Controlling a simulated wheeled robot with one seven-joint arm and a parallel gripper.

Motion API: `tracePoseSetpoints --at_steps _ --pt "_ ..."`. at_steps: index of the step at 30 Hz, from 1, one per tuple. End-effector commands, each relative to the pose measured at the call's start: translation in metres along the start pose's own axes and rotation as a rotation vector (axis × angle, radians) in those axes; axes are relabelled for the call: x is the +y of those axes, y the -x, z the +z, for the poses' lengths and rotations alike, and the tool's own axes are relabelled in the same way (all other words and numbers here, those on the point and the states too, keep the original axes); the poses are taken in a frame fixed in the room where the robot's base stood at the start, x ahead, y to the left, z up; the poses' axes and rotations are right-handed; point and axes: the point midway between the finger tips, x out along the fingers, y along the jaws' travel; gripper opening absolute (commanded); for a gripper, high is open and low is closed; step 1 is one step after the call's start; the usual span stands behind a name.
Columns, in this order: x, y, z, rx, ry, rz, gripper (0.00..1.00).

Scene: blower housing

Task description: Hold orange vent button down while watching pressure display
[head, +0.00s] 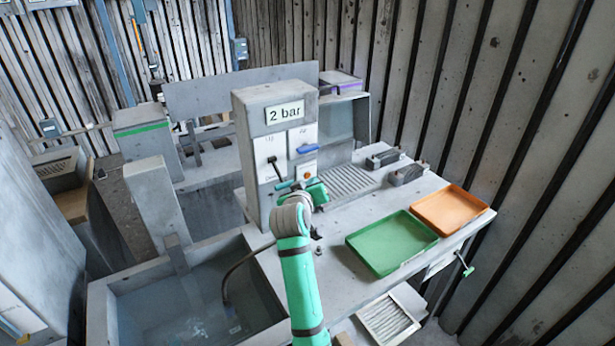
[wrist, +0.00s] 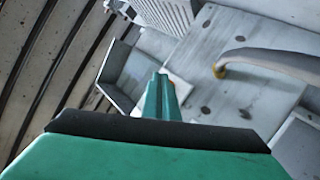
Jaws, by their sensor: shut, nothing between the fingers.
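The pressure display (head: 285,112) reads "2 bar" at the top of a grey upright housing. The orange vent button (head: 304,171) is low on the housing's right-hand white panel, just beyond my gripper (head: 314,187). In the wrist view my gripper's green fingers (wrist: 161,78) are together, with nothing held, and point at a pale panel. A small patch of orange shows beside the fingertips there, mostly hidden by them. Whether the fingertips touch the button or are just short of it I cannot tell.
A black lever (head: 274,168) and a blue handle (head: 306,149) are on the housing close to my gripper. A green tray (head: 391,243) and an orange tray (head: 450,209) lie on the bench to the right. A water basin (head: 185,300) is at lower left.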

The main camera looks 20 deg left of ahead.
Motion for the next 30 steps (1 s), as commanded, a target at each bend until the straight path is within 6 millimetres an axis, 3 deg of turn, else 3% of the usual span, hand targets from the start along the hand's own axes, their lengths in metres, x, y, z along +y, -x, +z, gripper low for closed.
tracePoseSetpoints --at_steps 30 --pt "-0.0058 -0.0063 -0.0055 0.001 0.001 -0.001 0.00"
